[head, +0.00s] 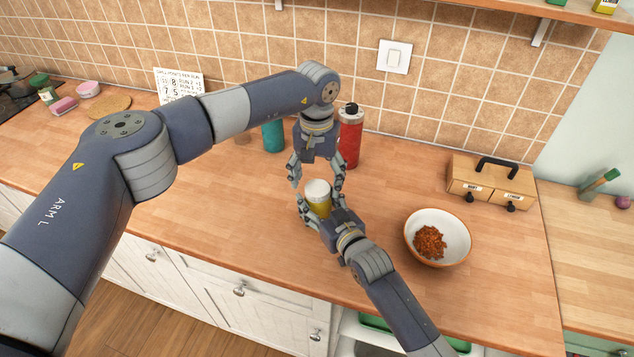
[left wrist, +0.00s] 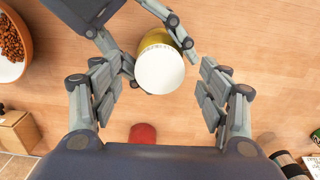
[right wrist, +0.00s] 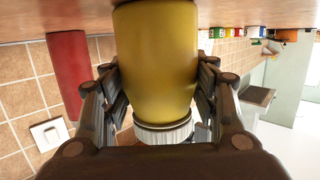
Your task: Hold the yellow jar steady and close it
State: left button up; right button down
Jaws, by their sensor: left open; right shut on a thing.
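The yellow jar (head: 319,206) stands upright on the wooden counter, with a white lid (head: 317,188) on top. Whether the lid is screwed tight I cannot tell. My right gripper (head: 324,213) is shut around the jar's body from the front right; the right wrist view shows the yellow body (right wrist: 155,60) between its fingers. My left gripper (head: 317,184) points down from above, open, its fingers on either side of the lid. In the left wrist view the lid (left wrist: 160,70) lies between the spread fingers, with gaps at both sides.
A red bottle (head: 350,138) and a teal container (head: 273,136) stand behind the grippers. A white bowl (head: 455,222) with brown bits is to the right, and a wooden box with a dark handle (head: 492,183) farther back. The counter left of the jar is clear.

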pick_arm(q)
notch_tip(320, 180, up, 3)
jog(key=shift+f, duration=0.1)
pick_arm(e)
jog(key=shift+f, duration=0.15)
